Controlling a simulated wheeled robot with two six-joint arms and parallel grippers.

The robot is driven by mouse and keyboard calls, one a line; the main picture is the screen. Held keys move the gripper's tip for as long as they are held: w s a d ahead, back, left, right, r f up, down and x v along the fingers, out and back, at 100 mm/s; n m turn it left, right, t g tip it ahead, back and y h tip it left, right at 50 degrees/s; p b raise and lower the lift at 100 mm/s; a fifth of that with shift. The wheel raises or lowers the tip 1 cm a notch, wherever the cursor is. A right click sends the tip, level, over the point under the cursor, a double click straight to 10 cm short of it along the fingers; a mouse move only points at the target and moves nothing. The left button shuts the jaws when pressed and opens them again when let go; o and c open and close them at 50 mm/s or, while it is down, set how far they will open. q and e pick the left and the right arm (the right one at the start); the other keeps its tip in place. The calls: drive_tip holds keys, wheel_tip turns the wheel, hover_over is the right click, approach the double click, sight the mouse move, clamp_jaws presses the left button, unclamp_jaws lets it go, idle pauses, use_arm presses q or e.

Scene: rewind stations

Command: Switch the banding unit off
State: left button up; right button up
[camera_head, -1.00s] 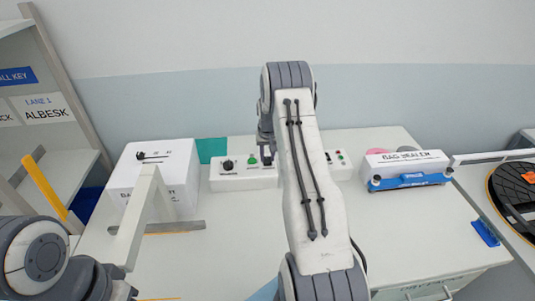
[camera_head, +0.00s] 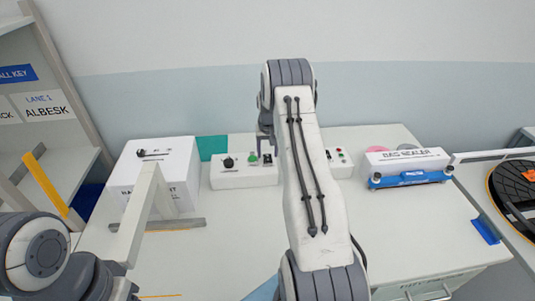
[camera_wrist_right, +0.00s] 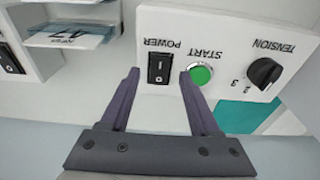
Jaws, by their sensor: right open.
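The white control box (camera_head: 230,177) stands at the back of the table, next to a large white unit (camera_head: 165,165) whose front lettering is partly hidden. In the right wrist view its panel is upside down, with a black POWER rocker (camera_wrist_right: 161,67), a green START button (camera_wrist_right: 201,75) and a black TENSION knob (camera_wrist_right: 264,72). My right gripper (camera_wrist_right: 159,78) is open and empty, its fingertips on either side of the rocker in that view. I cannot tell if they touch the panel, or which way the rocker is set. My left arm shows at the lower left; its gripper is out of view.
A white upright frame (camera_head: 137,220) stands in front of the large unit. A bag sealer (camera_head: 407,166) with a blue front bar stands right of my right arm. Another small box with buttons (camera_head: 340,163) is partly behind that arm. The table front right is clear.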

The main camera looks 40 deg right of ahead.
sight(268, 161)
use_arm(q)
wheel_tip(268, 161, down, 2)
drive_tip(key=shift+f+b, duration=0.15)
drive_tip(key=shift+b, duration=0.85)
use_arm(e)
wheel_tip(268, 161, up, 10)
drive_tip(key=s, duration=0.1)
drive_tip(key=shift+a+f, duration=0.25)
drive_tip(key=shift+a, duration=0.15)
